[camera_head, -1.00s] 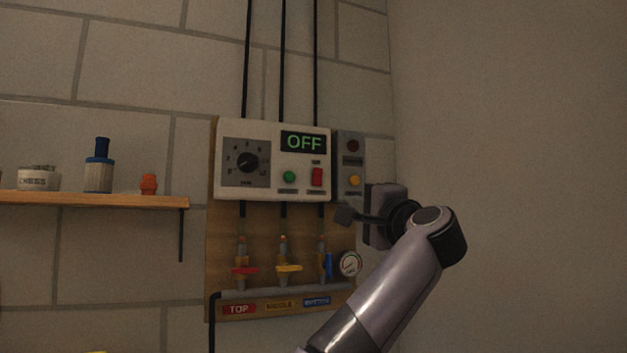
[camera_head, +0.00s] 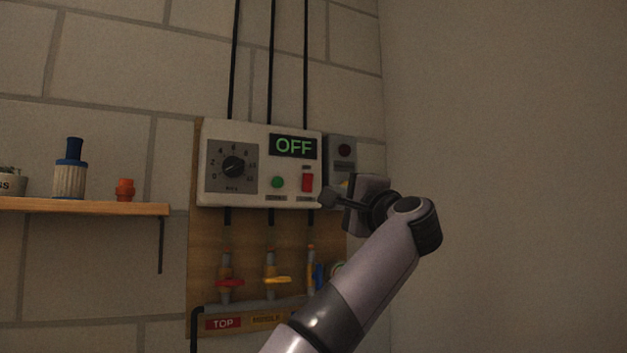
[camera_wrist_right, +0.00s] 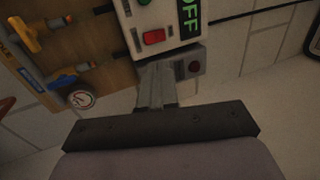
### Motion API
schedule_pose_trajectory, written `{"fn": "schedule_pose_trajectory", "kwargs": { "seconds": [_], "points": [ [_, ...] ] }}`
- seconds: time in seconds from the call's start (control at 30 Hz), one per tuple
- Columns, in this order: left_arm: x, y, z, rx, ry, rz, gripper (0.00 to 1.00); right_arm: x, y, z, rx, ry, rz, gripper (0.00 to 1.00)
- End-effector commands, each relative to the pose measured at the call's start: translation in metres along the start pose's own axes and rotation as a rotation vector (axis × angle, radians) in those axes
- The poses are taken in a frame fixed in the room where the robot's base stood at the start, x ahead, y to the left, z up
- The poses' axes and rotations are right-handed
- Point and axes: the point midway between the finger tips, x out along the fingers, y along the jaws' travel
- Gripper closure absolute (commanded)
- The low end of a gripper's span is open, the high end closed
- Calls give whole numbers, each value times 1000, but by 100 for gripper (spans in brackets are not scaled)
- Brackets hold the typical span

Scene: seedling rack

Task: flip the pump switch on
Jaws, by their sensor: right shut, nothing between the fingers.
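The white control box (camera_head: 215,140) is on the wall board, and its display (camera_head: 293,146) reads OFF in green. The red switch also shows in the right wrist view (camera_wrist_right: 154,37). My right gripper (camera_head: 327,197) is shut and empty, its fingertips just below and right of the red switch in the head view. In the right wrist view the closed fingers (camera_wrist_right: 156,72) point toward the box's edge near the switch; contact cannot be told. My left gripper is not in view.
A grey side box (camera_head: 342,148) with a dark red lamp (camera_head: 344,150) adjoins the control box. Below are a red valve (camera_head: 230,283), a yellow valve (camera_head: 278,280) and a blue valve (camera_head: 318,277). A wooden shelf (camera_head: 90,206) stands left. The right wall is bare.

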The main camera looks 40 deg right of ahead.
Motion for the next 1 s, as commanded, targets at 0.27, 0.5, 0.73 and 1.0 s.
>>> {"fn": "schedule_pose_trajectory", "kwargs": {
  "seconds": [0.27, 0.5, 0.73, 1.0],
  "points": [
    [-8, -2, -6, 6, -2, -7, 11, 47, -3, 0, 0, -2, 1, 100],
    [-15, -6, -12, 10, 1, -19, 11, 84, -3, 0, -1, -1, 1, 100],
    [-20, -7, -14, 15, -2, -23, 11, 111, -2, 0, 0, 0, 0, 100],
    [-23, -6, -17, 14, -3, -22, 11, 124, -1, 0, -1, 0, 0, 100]
  ]
}}
